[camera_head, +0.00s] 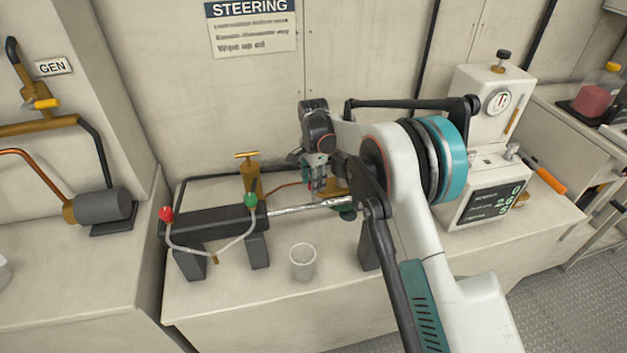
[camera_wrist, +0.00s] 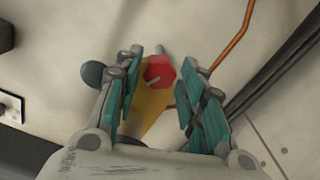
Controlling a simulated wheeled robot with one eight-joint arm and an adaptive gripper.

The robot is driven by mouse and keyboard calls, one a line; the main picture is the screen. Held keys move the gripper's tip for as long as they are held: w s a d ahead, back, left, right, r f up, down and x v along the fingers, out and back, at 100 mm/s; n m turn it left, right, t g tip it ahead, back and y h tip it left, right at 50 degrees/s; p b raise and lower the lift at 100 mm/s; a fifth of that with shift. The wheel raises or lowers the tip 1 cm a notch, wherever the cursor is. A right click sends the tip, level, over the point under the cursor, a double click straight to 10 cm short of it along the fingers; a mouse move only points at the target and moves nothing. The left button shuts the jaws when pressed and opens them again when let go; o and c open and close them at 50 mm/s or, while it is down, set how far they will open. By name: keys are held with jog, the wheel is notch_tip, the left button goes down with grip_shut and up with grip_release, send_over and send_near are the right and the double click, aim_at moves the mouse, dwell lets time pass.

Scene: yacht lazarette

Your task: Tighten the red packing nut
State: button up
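The red packing nut (camera_wrist: 158,70) is a red hexagon on a yellow brass body (camera_wrist: 152,104) in the wrist view. A thin grey rod shows at its middle. My gripper (camera_wrist: 160,66) is open, with one teal-padded finger on each side of the nut. A gap shows between the nut and the right finger; the left finger is closer, and I cannot tell whether it touches. In the head view my gripper (camera_head: 318,176) is above the bench behind the metal rod. The nut is too small and covered to make out clearly there.
A dark cylinder (camera_head: 205,224) with red and green hose fittings and a long metal rod (camera_head: 310,207) lies across the bench. A clear cup (camera_head: 302,262) stands in front. A white gauge unit (camera_head: 488,110) stands right. The bench front is mostly clear.

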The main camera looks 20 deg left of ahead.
dwell(0.3)
notch_tip(320, 180, up, 12)
dwell(0.6)
